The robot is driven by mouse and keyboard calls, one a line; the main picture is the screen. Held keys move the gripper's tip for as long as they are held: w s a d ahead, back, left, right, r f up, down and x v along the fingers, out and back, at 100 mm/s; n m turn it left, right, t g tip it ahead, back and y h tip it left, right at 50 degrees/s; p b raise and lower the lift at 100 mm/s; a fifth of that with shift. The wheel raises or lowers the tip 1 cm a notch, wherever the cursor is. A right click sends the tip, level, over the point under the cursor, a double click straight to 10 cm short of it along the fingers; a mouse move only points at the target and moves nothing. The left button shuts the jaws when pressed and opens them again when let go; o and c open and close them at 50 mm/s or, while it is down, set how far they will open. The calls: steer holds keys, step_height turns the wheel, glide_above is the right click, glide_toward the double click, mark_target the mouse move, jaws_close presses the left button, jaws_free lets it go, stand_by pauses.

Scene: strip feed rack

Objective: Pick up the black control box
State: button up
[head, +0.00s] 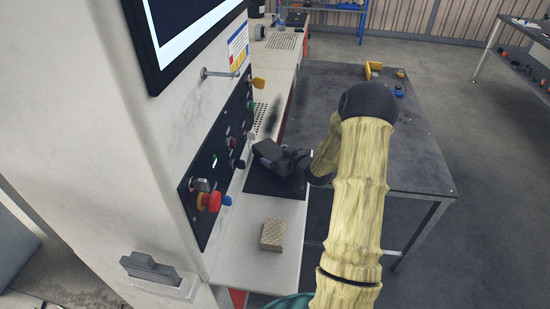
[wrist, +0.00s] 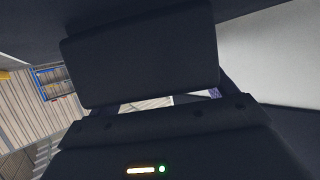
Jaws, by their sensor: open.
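My gripper (head: 268,153) reaches in from the right, over a flat black pad (head: 268,187) on the white shelf beside the machine. Its dark body and fingers blend with the dark surfaces around them. In the wrist view a broad dark block (wrist: 140,52) lies across the upper middle, above my gripper's lit body. I cannot tell whether this block is the black control box or part of my gripper. The control box is not clearly distinguishable in the head view either. My gripper is open, and no hold on anything is visible.
A black panel (head: 241,140) with knobs and a red button (head: 211,201) stands close left of my gripper. A tan block (head: 273,235) sits on the shelf in front. A dark table (head: 410,165) stands to the right, with yellow parts (head: 373,69) at its far end.

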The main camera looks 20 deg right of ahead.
steer(key=shift+w+f, duration=0.2)
steer(key=shift+w, duration=0.3)
steer(key=shift+r, duration=0.1)
steer(key=c, duration=1)
steer(key=shift+s, duration=0.1)
steer(key=shift+s+d+r, duration=0.1)
steer(key=shift+d+r, duration=0.15)
step_height(320, 180, up, 7)
steer(key=shift+f, duration=0.15)
steer(key=s+d, duration=0.3)
steer(key=d, duration=0.2)
steer(key=s+d, duration=0.4)
steer(key=d, duration=0.1)
steer(key=s+d+b, duration=0.1)
steer(key=s+d, duration=0.3)
steer(key=d, duration=0.2)
steer(key=shift+f, duration=0.15)
